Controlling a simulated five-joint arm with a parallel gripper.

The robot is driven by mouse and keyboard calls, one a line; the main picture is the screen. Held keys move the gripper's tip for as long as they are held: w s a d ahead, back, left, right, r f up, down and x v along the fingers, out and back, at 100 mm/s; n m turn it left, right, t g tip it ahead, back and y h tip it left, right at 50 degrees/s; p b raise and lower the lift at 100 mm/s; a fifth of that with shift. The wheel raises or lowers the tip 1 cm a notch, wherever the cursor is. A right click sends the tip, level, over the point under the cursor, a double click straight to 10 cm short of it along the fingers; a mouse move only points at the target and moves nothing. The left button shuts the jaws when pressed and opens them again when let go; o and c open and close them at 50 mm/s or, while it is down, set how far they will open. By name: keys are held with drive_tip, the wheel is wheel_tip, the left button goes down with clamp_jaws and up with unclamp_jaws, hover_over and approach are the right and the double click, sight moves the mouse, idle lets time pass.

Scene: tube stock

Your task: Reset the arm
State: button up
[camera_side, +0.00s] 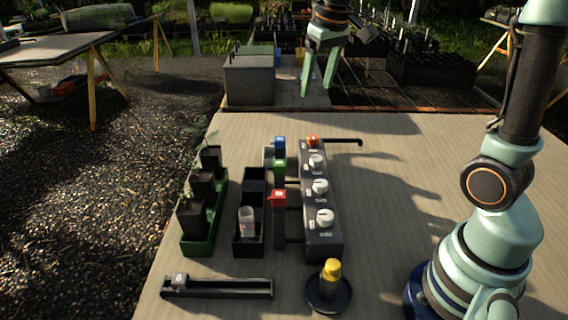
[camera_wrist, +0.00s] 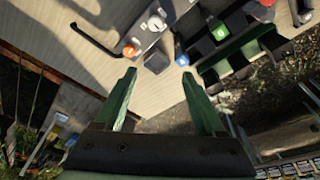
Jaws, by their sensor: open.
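My gripper (camera_side: 318,92) hangs in the air above the far end of the table, with its two green fingers apart and nothing between them. In the wrist view my gripper (camera_wrist: 159,76) also shows open and empty, the fingertips pointing toward the far end of a dark knob box. My arm rises from the right side of the table and reaches over the top of the picture; part of it is out of frame.
The dark box (camera_side: 322,242) has several white knobs and an orange one. Blue (camera_side: 280,142), green (camera_side: 280,165) and red (camera_side: 278,195) tagged parts stand beside it. Left are a black tray (camera_side: 240,252) with a whitish tube (camera_side: 246,222) and a green tray (camera_side: 215,243) of pots.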

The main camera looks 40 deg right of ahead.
drive_tip(key=s+a+f+t, duration=0.1)
drive_tip(key=s+a, duration=0.2)
drive_tip(key=s, duration=0.3)
drive_tip(key=s+a+f+n+t, duration=0.1)
drive_tip(key=s+a+f+t, duration=0.1)
drive_tip(key=s+a, duration=0.2)
drive_tip(key=shift+s+a, duration=0.25)
drive_tip(key=shift+s, duration=1)
drive_tip(key=shift+f, duration=0.1)
